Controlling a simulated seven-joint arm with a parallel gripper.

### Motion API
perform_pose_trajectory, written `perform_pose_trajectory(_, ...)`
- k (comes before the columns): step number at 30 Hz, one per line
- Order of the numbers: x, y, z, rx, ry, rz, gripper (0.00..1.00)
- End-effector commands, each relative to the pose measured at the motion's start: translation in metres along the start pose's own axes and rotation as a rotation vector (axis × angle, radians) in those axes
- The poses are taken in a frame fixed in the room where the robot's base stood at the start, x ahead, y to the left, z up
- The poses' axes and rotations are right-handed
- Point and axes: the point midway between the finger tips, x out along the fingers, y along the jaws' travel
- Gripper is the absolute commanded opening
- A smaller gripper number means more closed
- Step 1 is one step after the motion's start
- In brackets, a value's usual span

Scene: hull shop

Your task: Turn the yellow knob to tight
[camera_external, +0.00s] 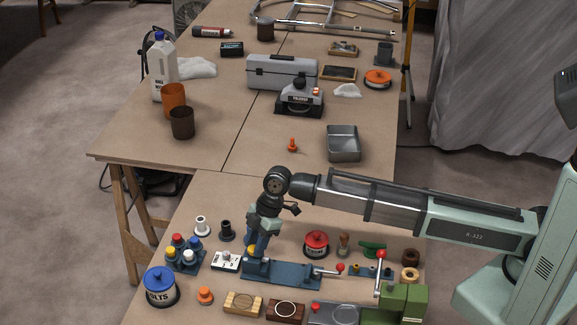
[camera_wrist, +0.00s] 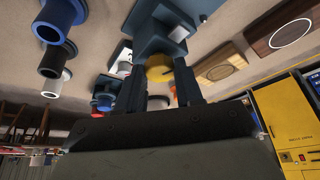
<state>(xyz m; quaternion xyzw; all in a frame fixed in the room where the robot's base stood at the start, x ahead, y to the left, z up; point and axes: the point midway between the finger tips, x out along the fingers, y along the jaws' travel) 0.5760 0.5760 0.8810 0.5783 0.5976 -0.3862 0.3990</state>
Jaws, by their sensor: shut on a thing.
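The yellow knob (camera_wrist: 160,69) sits between my two dark fingers in the wrist view, against the end of a blue block (camera_wrist: 160,35). My gripper (camera_wrist: 159,75) is shut on the knob, with a finger on either side. In the external view my gripper (camera_external: 258,246) points down at the left end of the long blue fixture (camera_external: 285,272). Only a small bit of the yellow knob (camera_external: 251,249) shows there, beside the fingers. No tight marking can be read in either view.
A white switch box (camera_external: 225,261) and a block with coloured caps (camera_external: 184,254) stand to the left. A red-tipped lever (camera_external: 340,268) extends from the fixture's right end. A red spool (camera_external: 316,242) stands behind it; wooden blocks (camera_external: 243,303) lie in front.

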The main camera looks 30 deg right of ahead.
Motion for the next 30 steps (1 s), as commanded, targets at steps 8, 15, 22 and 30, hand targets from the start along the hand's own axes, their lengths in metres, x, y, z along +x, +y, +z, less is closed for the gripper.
perform_pose_trajectory(8,-0.0003,-0.0034,0.0004,0.240,0.000,0.102,0.05)
perform_pose_trajectory(15,0.0002,-0.0051,-0.0007,0.450,-0.001,0.189,0.05)
perform_pose_trajectory(22,0.0008,-0.0062,-0.0023,0.651,-0.001,0.273,0.05)
perform_pose_trajectory(30,0.0018,-0.0072,-0.0043,0.887,-0.001,0.370,0.05)
